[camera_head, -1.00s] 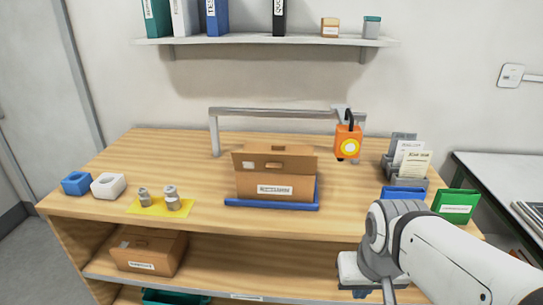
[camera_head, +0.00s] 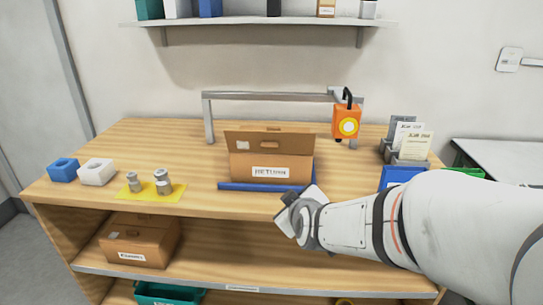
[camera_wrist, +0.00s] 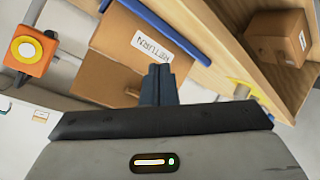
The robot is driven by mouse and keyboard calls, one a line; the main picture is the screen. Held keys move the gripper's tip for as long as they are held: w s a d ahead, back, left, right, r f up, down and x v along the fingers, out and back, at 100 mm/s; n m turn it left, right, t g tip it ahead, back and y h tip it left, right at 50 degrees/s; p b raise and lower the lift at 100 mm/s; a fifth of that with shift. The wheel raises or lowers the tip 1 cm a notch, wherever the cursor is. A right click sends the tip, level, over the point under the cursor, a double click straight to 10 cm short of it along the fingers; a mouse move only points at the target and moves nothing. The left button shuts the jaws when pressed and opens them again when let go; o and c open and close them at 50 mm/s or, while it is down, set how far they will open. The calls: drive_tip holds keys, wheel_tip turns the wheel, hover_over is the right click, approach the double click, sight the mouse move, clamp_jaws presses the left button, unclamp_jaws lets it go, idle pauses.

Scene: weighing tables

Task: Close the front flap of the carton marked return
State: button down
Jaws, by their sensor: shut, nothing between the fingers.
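The carton marked return (camera_head: 272,172) stands upright on the table near a blue strip, its label facing me. Its brown flap (camera_head: 245,146) stands up along the top of the front side, with a hand slot in it. In the wrist view the carton (camera_wrist: 120,30) appears upside down, with the raised flap (camera_wrist: 100,78) beyond the fingers. My gripper (camera_wrist: 158,70) is shut and empty, in front of the carton. The picture does not show whether it touches the flap. In the head view my fingertips are hidden by the hand, at the carton's lower right.
An orange hanging scale (camera_head: 347,122) hangs from a grey frame (camera_head: 208,120) behind the carton. Weights on a yellow mat (camera_head: 150,196) and blue and white blocks stand at left. A second carton (camera_head: 140,245) lies on the lower shelf. Trays stand at right.

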drive_tip(key=w+a+f+n+t+b, duration=0.2)
drive_tip(key=w+a+n+t, duration=0.1)
drive_tip(key=n+t+h+b, duration=0.3)
drive_tip(key=n+t+b, duration=0.15)
drive_tip(key=t, duration=0.25)
approach(267, 148)
drive_tip(key=x, duration=0.7)
drive_tip(key=shift+f+p, duration=0.15)
drive_tip(key=shift+p, duration=0.15)
